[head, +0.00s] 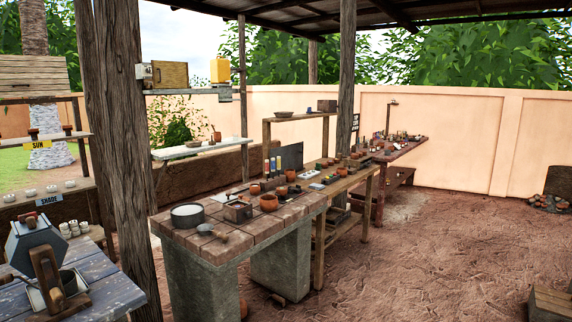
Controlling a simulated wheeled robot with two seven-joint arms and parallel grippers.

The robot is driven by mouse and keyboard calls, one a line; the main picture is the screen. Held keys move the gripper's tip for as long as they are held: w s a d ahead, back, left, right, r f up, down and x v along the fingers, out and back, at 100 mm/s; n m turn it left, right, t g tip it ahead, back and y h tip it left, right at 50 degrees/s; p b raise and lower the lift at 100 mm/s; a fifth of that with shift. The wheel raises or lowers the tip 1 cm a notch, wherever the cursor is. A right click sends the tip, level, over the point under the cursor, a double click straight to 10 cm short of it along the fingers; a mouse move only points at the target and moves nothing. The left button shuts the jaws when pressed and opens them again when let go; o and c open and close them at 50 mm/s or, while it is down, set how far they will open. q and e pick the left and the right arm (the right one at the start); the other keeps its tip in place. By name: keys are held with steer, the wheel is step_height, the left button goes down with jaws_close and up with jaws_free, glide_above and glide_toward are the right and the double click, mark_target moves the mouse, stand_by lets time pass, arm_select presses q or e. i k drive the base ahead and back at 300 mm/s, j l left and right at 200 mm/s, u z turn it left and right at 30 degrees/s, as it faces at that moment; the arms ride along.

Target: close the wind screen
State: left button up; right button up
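No part is plainly recognisable as the wind screen. A dark upright panel (291,157) stands at the back edge of the brick-topped bench (262,223), beside several coloured bottles. A slatted wooden panel (33,75) hangs tilted at the upper left, above the shelf with the SUN sign. I cannot tell whether either one is the screen. Neither of my grippers is in view, so nothing shows of what they hold or touch.
A thick wooden post (124,150) stands at the left front. A blue plank table (95,277) with a grey device (35,245) is at the lower left. Pots and bowls crowd the benches. The earth floor (430,250) at the right is mostly clear, with a wooden block (550,303) at the corner.

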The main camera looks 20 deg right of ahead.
mark_target(292, 156)
steer(key=i+l+z, duration=0.55)
steer(key=i+z, duration=0.15)
steer(key=i+l+z, duration=0.4)
steer(key=i, duration=0.25)
steer(key=i+z, duration=0.35)
steer(key=i, duration=0.3)
steer(key=i+j+z, duration=0.1)
steer(key=i+z, duration=0.3)
steer(key=i, duration=0.3)
steer(key=i+u, duration=0.15)
steer(key=i, duration=0.3)
steer(key=i+l+u, duration=0.15)
steer(key=i, duration=0.3)
steer(key=i+u, duration=0.2)
steer(key=i, duration=0.25)
steer(key=i+l+u, duration=0.15)
steer(key=i, duration=0.3)
steer(key=l, duration=0.1)
